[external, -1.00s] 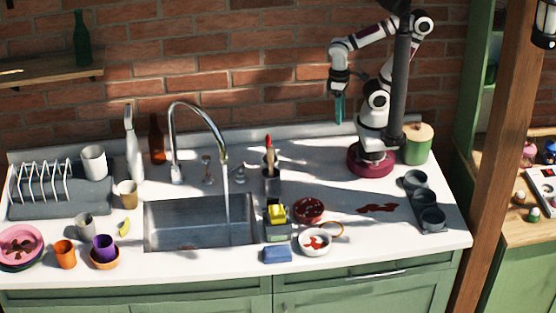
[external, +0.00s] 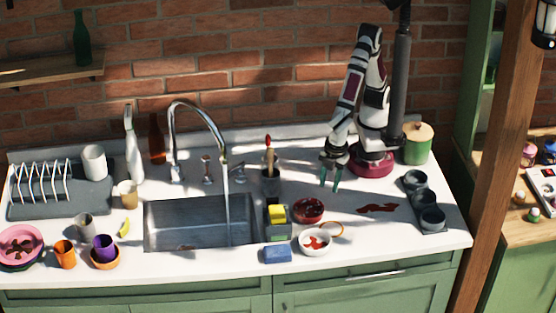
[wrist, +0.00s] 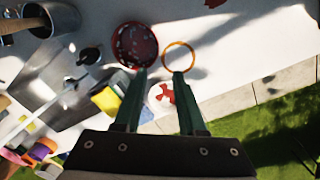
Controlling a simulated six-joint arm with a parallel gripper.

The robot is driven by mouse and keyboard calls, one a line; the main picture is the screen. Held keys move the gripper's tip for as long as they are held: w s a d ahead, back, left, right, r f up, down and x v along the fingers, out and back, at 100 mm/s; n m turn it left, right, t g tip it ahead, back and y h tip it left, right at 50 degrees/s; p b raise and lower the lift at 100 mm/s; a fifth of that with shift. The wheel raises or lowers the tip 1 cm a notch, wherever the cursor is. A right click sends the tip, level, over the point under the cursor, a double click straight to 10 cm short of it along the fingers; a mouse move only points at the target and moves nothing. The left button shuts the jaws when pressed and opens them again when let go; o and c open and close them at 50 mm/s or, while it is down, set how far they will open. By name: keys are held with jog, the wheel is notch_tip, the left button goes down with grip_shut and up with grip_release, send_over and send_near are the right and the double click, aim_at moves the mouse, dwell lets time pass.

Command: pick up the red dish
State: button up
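The red dish (external: 309,210) is a small round bowl with a dark, speckled inside. It stands on the white counter to the right of the sink, just behind a white bowl with red stains (external: 315,242). In the wrist view the red dish (wrist: 135,45) lies beyond the fingertips, a little left of centre. My gripper (external: 330,180) is above the counter, behind and to the right of the red dish, with its green fingers pointing down. In the wrist view my gripper (wrist: 162,76) has its fingers apart with nothing held between them.
A yellow sponge (external: 277,213) sits in a holder left of the dish, and a blue sponge (external: 277,254) lies in front of it. An orange ring (external: 331,229) is by the white bowl. A red stain (external: 377,208) and dark cups (external: 431,218) are to the right.

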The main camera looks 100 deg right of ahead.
aim_at(322, 213)
jog(key=f, duration=0.4)
jog(key=w+f, duration=0.1)
jog(key=f, duration=0.3)
jog(key=d+f, duration=0.1)
jog(key=f, duration=0.4)
jog(key=shift+w, duration=0.25)
jog(key=shift+r, duration=0.1)
grip_shut()
dwell(0.4)
